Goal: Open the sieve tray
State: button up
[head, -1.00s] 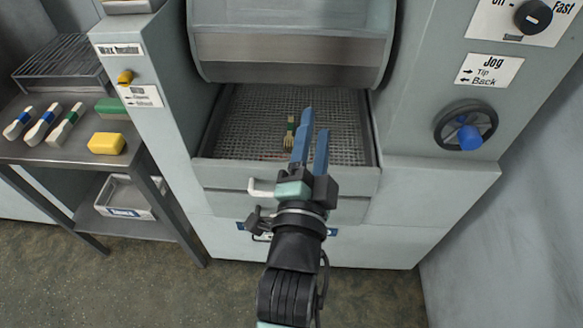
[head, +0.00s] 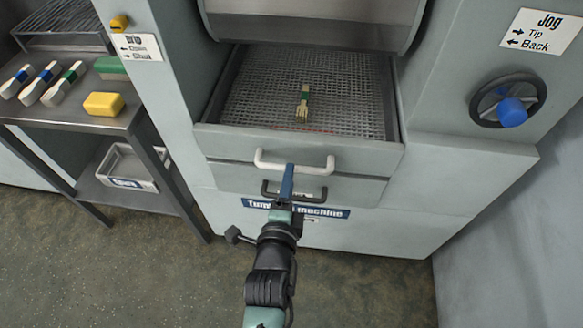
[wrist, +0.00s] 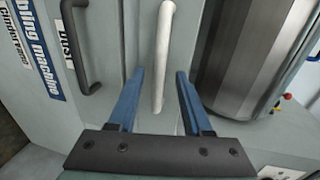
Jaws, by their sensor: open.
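The sieve tray (head: 345,148) shows a grey front panel, with its mesh floor visible from above in the machine's opening. Its white bar handle (head: 270,163) is on the front; the handle also shows in the wrist view (wrist: 163,50). A small wooden piece with a green band (head: 304,100) lies on the mesh. My gripper (head: 286,178) is in front of the tray, near the left part of the handle. In the wrist view my gripper (wrist: 160,85) is open, with the handle showing between its blue fingers. I cannot tell whether either finger touches it.
A drawer with a black handle (head: 315,198) is just below the tray; it also shows in the wrist view (wrist: 82,55). A steel side table (head: 75,120) with brushes and sponges stands at left. A blue-knobbed handwheel (head: 510,103) is at right.

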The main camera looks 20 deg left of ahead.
jog(key=shift+b+x, duration=0.3)
jog(key=shift+x, duration=2.05)
grip_shut()
